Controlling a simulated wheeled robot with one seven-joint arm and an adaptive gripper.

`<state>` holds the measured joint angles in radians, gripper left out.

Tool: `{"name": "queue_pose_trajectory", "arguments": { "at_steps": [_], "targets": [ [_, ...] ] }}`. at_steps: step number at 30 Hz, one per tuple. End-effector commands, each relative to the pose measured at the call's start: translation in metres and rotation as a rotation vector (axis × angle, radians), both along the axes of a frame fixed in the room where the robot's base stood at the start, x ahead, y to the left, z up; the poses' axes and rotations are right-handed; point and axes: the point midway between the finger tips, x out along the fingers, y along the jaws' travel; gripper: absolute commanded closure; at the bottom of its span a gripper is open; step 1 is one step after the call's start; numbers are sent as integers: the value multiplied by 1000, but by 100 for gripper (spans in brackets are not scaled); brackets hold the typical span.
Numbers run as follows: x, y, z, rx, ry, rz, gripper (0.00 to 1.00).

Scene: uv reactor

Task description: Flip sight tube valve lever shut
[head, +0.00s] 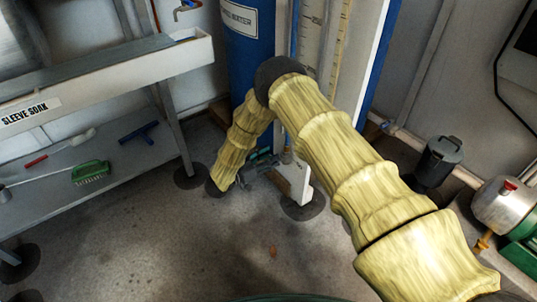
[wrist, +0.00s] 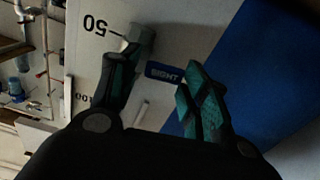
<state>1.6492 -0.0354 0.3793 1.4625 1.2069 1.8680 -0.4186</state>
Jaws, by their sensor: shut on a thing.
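A small blue lever tab marked "SIGHT" (wrist: 165,73) lies between the two green-padded fingers of my gripper (wrist: 166,60) in the wrist view. My gripper is closed on it, with its ends by the two fingertips. A grey fitting (wrist: 139,36) sits just past the left fingertip, in front of a white scale board (wrist: 98,50) with "50" and "100". In the head view my gripper (head: 262,161) is low, near the foot of the white scale board (head: 312,28). The lever cannot be made out there, and my arm hides part of the board.
A blue tank (head: 248,62) stands behind my arm. At left is a bench with a trough marked "SLEEVE SOAK" (head: 120,72); a green brush (head: 91,172) lies on its lower shelf.

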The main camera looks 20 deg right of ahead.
Motion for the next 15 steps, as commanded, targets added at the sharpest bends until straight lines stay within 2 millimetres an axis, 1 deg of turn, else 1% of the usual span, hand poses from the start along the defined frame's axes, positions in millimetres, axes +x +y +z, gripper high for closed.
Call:
{"name": "queue_pose_trajectory", "arguments": {
  "at_steps": [1,3,9,15],
  "targets": [
    [-1,1,5,8,-19,0,78],
    [-1,1,6,19,-50,0,78],
    [-1,1,6,42,-111,1,78],
    [-1,1,4,47,-126,1,78]
  ]
}}
